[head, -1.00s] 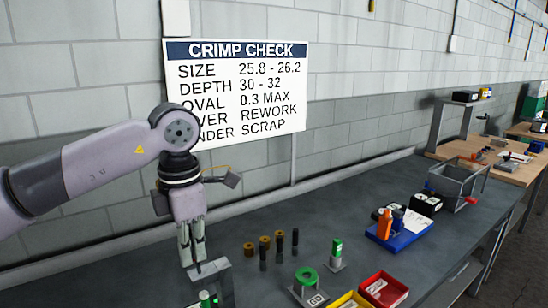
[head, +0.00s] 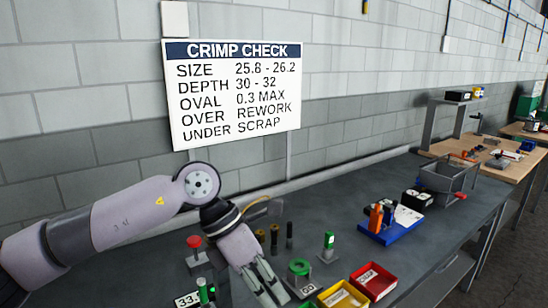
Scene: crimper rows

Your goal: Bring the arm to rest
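My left arm comes in from the left, bent at the elbow. Its gripper (head: 273,294) points down and to the right, over the near part of the grey bench (head: 330,205). The two fingers look apart, with nothing visible between them. My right gripper is not in view.
A red-knobbed device (head: 195,243) and a display (head: 188,299) stand left of the gripper. Dark and brass cylinders (head: 274,236) stand behind it. A yellow bin (head: 343,296), a red bin (head: 374,281) and a blue tray (head: 395,234) are rightward.

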